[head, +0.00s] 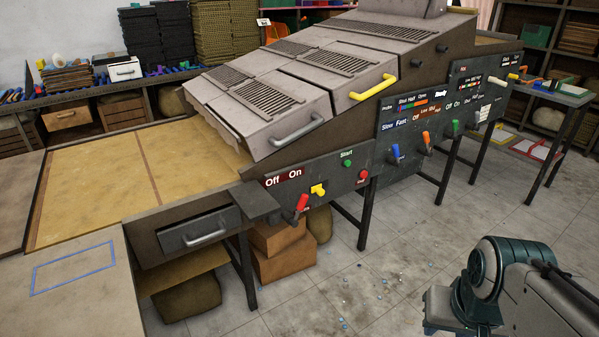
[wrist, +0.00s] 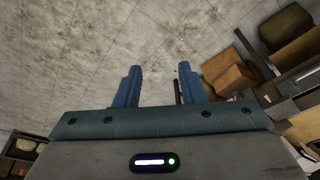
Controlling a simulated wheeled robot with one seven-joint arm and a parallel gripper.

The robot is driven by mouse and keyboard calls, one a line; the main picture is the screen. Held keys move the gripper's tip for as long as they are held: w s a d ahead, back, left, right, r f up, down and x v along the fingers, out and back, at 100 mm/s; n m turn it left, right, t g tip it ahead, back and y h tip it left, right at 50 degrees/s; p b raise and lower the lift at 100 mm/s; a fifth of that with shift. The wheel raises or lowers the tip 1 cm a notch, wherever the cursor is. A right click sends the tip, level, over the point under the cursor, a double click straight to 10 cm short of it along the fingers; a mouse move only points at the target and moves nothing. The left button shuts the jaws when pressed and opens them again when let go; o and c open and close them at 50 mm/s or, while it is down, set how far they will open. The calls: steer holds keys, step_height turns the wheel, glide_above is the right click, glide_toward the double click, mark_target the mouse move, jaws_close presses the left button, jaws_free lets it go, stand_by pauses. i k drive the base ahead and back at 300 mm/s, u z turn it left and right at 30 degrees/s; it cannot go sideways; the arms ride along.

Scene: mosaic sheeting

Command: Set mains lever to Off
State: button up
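A lever with a red handle (head: 301,203) sits on the front panel of the big grey machine, under a red label (head: 284,177) reading "Off" at left and "On" at right. The handle tilts up and to the right, toward the "On" side. Small lettering beside it is unreadable, so I cannot confirm the word mains. My gripper (wrist: 158,78) shows two blue fingers spread apart with nothing between them. It is clear of the machine, over the floor; my arm shows at the lower right of the head view. The lever is not visible in the wrist view.
A yellow knob (head: 318,189), green Start button (head: 348,163) and red button (head: 363,175) are close to the lever. Blue (head: 395,153), orange (head: 426,143) and green (head: 454,129) levers are farther right. Open floor (head: 375,265) lies in front.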

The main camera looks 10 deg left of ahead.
mark_target(293, 222)
steer(key=u, duration=0.45)
steer(key=i, duration=1.55)
steer(key=u, duration=0.5)
